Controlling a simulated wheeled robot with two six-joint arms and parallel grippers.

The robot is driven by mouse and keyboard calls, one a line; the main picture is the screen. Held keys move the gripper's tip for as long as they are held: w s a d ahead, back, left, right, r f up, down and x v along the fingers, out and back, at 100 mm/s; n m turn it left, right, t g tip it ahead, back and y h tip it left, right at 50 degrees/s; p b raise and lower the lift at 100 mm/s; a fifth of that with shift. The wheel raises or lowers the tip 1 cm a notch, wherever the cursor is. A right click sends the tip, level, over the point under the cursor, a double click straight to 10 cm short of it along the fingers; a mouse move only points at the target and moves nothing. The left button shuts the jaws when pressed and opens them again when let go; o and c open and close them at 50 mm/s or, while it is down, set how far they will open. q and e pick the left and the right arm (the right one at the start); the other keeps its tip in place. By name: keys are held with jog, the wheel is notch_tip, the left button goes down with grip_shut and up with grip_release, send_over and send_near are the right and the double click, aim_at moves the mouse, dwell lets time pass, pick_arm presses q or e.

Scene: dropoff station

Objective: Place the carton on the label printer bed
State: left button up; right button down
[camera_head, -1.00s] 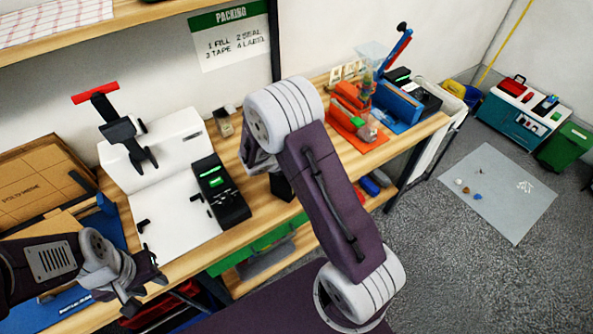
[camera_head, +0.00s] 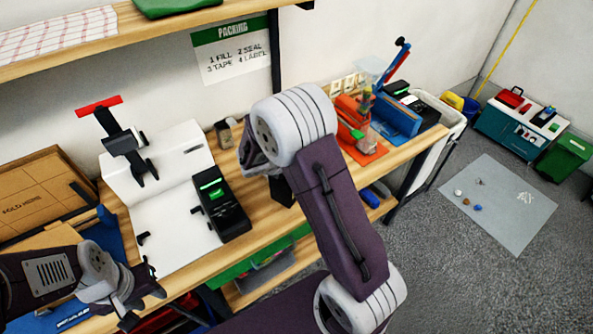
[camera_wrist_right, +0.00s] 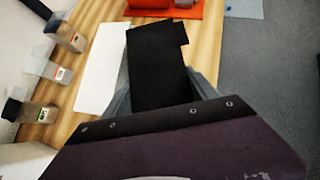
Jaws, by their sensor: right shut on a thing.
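My right gripper (camera_wrist_right: 160,98) is shut on a flat black box-like item (camera_wrist_right: 158,65), which sticks out ahead of its grey fingers. I cannot tell whether this is the carton. In the head view the right arm covers most of it; a small dark part (camera_head: 281,190) shows below the wrist, over the bench. A white machine with a flat bed (camera_head: 168,240) and a black, red-handled press stands left of it. A black device with a green screen (camera_head: 220,205) sits at the bed's right edge. My left gripper (camera_head: 150,306) is open and empty, in front of the bed.
Brown cardboard (camera_head: 45,195) lies at the left. An orange machine (camera_head: 352,125) and a blue one (camera_head: 398,115) stand farther right on the bench. Small labelled containers (camera_wrist_right: 48,70) line the left of the wrist view. A shelf (camera_head: 130,25) overhangs the back.

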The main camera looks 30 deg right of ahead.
jog(key=s+d+r, duration=0.5)
jog(key=s+r, duration=0.2)
jog(key=s, duration=0.3)
jog(key=shift+d+b, duration=0.3)
jog(key=shift+d, duration=0.1)
jog(key=shift+s+d, duration=0.1)
jog(key=shift+s, duration=0.05)
